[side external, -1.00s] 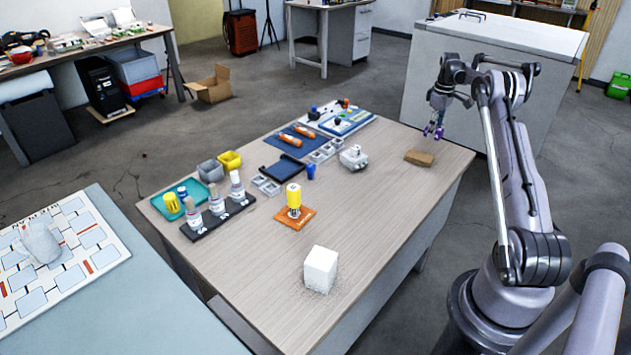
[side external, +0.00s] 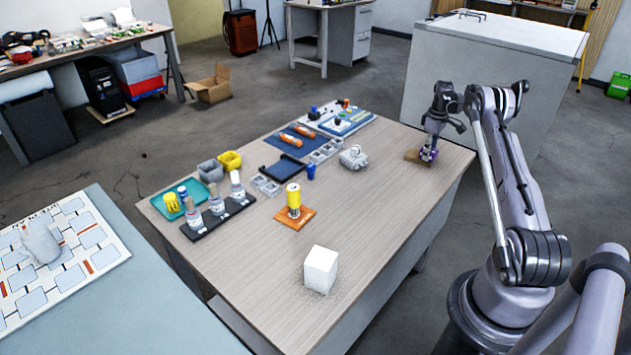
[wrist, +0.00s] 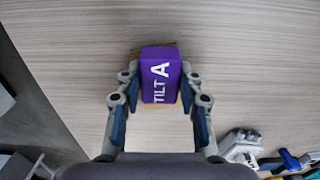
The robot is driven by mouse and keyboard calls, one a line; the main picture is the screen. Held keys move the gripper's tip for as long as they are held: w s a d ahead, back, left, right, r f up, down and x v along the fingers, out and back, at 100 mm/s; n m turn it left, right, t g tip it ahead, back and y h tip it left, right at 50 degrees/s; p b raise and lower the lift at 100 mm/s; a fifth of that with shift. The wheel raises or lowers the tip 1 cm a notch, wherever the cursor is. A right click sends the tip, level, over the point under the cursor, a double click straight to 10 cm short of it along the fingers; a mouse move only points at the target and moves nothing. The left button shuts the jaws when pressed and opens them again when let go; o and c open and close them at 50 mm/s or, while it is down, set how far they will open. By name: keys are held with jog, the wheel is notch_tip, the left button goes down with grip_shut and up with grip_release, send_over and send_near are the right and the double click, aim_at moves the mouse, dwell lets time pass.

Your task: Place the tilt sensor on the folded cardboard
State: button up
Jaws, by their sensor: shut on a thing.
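The tilt sensor is a purple block (wrist: 162,74) with white letters reading "TILT A". In the wrist view it sits between the two fingers of my gripper (wrist: 160,88), which is shut on it. In the side view the gripper (side external: 429,152) is low at the far right corner of the table, with a bit of purple sensor (side external: 428,156) showing. The folded cardboard (side external: 413,157) is a small brown piece directly under the sensor. In the wrist view only its thin edges show around the block. I cannot tell whether the sensor touches it.
A white device (side external: 353,157) stands left of the cardboard on the wooden table (side external: 375,215). A yellow cylinder (side external: 294,196) on an orange base and a white cube (side external: 320,269) stand nearer. Bottles, trays and tools fill the left and back. The table's right side is mostly clear.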

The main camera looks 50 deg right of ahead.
jog(key=shift+f, duration=0.1)
jog(key=o, duration=1.2)
jog(key=shift+o, duration=0.2)
notch_tip(320, 180, up, 12)
jog(key=w+a+r+t+h, duration=0.1)
jog(key=w+a+r, duration=0.3)
jog(key=a, duration=0.5)
jog(key=w+a+r+t, duration=0.1)
jog(key=w+a+r, duration=0.1)
jog(key=a+r, duration=0.6)
jog(key=w+a+r+t+h, duration=0.1)
jog(key=w+a+r, duration=0.15)
jog(key=a, duration=0.85)
jog(key=s+a+r+t, duration=0.1)
jog(key=s+a, duration=0.2)
jog(key=a, duration=0.5)
jog(key=s+a+t, duration=0.1)
jog(key=s+a, duration=0.2)
jog(key=a, duration=0.5)
jog(key=s+a+f+t+y, duration=0.2)
jog(key=s+a+f, duration=0.3)
jog(key=s+a, duration=0.4)
jog(key=shift+s+a+f, duration=0.15)
jog(key=shift+a+f, duration=0.15)
jog(key=shift+a, duration=0.75)
